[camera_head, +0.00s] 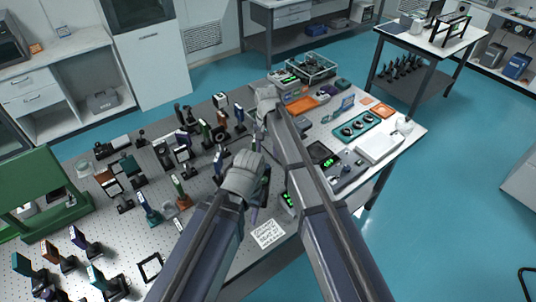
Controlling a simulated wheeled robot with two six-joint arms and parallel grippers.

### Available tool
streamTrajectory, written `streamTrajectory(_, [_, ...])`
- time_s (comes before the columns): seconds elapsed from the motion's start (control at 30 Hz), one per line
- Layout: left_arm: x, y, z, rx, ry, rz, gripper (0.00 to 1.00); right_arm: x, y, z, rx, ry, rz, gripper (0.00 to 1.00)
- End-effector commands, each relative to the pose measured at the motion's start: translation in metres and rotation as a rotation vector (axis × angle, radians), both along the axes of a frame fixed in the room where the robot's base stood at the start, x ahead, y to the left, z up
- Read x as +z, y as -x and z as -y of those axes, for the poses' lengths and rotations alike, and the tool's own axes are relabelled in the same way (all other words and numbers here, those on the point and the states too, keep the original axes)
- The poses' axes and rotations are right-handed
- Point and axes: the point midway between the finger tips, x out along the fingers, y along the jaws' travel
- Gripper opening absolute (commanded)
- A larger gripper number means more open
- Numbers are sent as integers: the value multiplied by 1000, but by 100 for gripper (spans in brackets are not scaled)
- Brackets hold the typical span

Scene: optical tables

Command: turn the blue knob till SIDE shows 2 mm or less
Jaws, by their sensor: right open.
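The blue knob cannot be made out for certain among the small optical mounts on the perforated table (222,262). A dark display with green digits (328,161) stands right of my arms, and a second green readout (287,199) shows beside my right arm. Both are too small to read, so I cannot tell which shows SIDE. My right gripper (262,116) is open at the far end of its arm, near upright mounts. My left gripper (262,186) is over the table's middle, its fingers mostly hidden by its wrist.
Several mounted optics, such as a blue-sided one (240,116), crowd the table left of my grippers. A white printed card (267,234) lies near the front edge. A teal tray (357,127) and a white box (379,148) are on the right. A green frame (40,185) stands far left.

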Motion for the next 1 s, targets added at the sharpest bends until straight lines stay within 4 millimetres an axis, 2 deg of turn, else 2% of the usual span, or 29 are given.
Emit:
streamTrajectory(0.37, [-13, 0, 0, 1, 0, 0, 50, -13, 1, 0, 1, 0, 0, 63])
streamTrajectory(0.8, [-66, 0, 0, -3, 0, 2, 50, -66, 1, 0, 2, 0, 0, 63])
streamTrajectory(1.0, [-79, 0, 0, -7, -1, 2, 50, -79, 1, 0, 2, 0, 0, 63])
